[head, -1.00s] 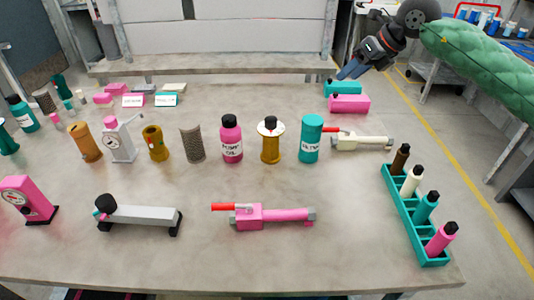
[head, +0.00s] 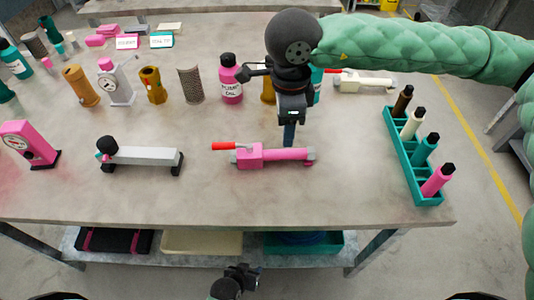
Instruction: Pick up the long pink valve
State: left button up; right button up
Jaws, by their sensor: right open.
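The long pink valve (head: 275,155) lies on its side on the grey table, with a red handle (head: 226,146) at its left end and a grey fitting at its right end. My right gripper (head: 289,136) is open and points down just behind and above the valve's pipe, right of its middle. I cannot tell whether its fingers touch the pipe. My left gripper (head: 243,272) is low in front of the table, away from the valve. Its fingers are too small and dark to read.
A teal rack (head: 408,168) with several bottles stands to the right. A grey bar tool (head: 146,156) and a pink gauge (head: 24,144) are to the left. My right arm partly hides other bottles.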

aim_at(283, 151)
notch_tip(283, 151, down, 10)
jog(key=shift+w+a+r, duration=0.1)
jog(key=shift+a, duration=0.05)
dwell(0.5)
jog(key=shift+c, duration=0.5)
grip_shut()
